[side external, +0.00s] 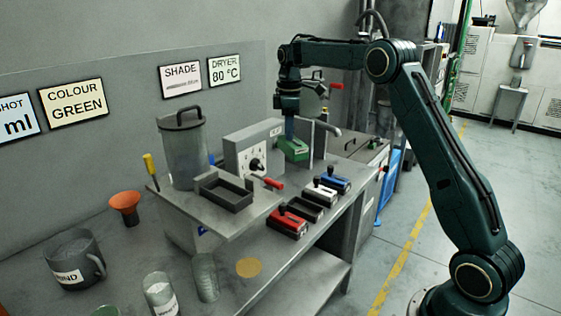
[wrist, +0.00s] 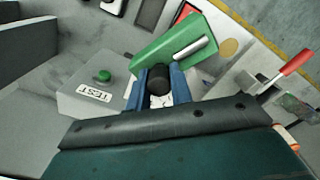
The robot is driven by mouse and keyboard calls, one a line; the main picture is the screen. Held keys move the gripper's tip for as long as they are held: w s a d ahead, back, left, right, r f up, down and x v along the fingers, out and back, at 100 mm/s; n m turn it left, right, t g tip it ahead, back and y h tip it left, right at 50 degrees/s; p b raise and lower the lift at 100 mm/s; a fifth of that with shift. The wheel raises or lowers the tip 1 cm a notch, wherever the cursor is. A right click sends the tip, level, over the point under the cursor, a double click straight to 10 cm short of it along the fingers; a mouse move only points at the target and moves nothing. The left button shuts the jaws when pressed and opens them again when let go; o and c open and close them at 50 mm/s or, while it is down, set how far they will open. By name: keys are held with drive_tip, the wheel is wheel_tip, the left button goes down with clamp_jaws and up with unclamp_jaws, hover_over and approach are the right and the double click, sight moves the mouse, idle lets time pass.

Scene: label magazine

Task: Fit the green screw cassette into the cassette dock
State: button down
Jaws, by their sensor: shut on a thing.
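The green screw cassette (side external: 293,149) hangs under my gripper (side external: 290,128), beside the grey box with a dial. In the wrist view the cassette (wrist: 178,42) is a green block with a pale metal bar on it. The blue fingers of my gripper (wrist: 158,88) are shut on its dark round knob (wrist: 157,77). Its underside is hidden, so I cannot tell whether it touches anything. An open dark rectangular frame (side external: 239,207) lies on the raised plate, with a red-handled lever beside it; I cannot tell whether this is the cassette dock.
Red (side external: 287,223), white (side external: 321,194) and blue (side external: 335,179) cassettes stand in a row, with a dark place (side external: 303,208) between red and white. The dial box (side external: 247,150) and an upright grey plate (side external: 319,140) stand close to my gripper. A lidded canister (side external: 183,152) stands left.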

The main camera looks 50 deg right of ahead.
drive_tip(key=a+r+m, duration=0.8)
drive_tip(key=a+m, duration=0.4)
drive_tip(key=m, duration=0.3)
drive_tip(key=s+a+r+m, duration=0.1)
drive_tip(key=a+r+m, duration=0.7)
drive_tip(key=a+m, duration=0.4)
drive_tip(key=shift+a+r+m, duration=0.15)
drive_tip(key=shift+r+m, duration=0.25)
drive_tip(key=shift+m, duration=1.4)
drive_tip(key=shift+s+f, duration=0.1)
drive_tip(key=shift+f, duration=9.95)
drive_tip(key=shift+f, duration=0.1)
drive_tip(key=c, duration=1.3)
unclamp_jaws()
drive_tip(key=shift+o, duration=0.2)
